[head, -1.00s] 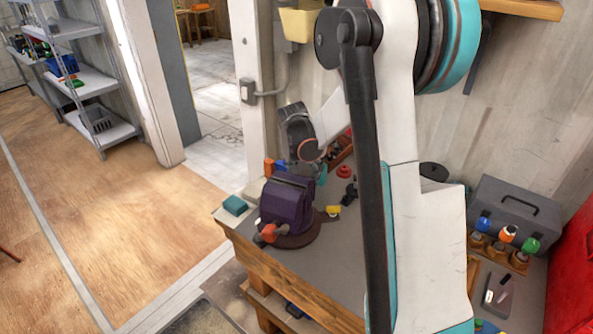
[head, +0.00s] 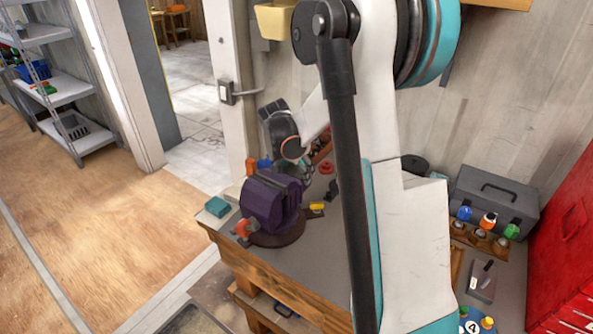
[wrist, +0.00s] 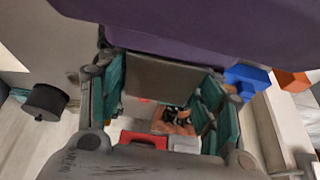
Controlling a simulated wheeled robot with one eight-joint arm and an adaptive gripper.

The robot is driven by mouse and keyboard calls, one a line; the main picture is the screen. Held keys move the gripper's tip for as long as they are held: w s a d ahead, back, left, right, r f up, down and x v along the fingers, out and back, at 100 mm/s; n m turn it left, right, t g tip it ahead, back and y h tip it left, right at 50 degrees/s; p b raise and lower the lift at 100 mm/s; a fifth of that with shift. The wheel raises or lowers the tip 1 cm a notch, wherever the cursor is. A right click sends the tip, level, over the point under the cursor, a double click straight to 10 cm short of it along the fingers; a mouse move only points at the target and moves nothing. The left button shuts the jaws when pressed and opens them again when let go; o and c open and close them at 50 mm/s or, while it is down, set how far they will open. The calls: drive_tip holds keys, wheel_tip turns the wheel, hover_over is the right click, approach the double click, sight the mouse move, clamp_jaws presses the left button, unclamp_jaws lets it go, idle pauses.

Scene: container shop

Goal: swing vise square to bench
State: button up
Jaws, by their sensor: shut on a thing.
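The purple vise (head: 270,203) stands on a round dark base near the left front corner of the workbench (head: 290,272). Its red-orange handle end (head: 242,229) points to the lower left, over the bench's front side. My gripper (wrist: 165,88) is at the vise's far side, mostly hidden behind it in the head view. In the wrist view its teal fingers stand either side of a grey-brown block (wrist: 160,82) below the vise's purple body (wrist: 190,25), and are shut on this part of the vise. The exact contact is partly hidden.
A teal block (head: 217,207) lies left of the vise; a yellow item (head: 317,208) lies close on its right. Orange and blue blocks stand behind. A grey toolbox (head: 497,198) and bottles are at the right. Open floor (head: 120,215) lies left of the bench.

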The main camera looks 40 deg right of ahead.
drive_tip(key=o, duration=1.5)
drive_tip(key=v, duration=1.2)
drive_tip(key=shift+d, duration=0.1)
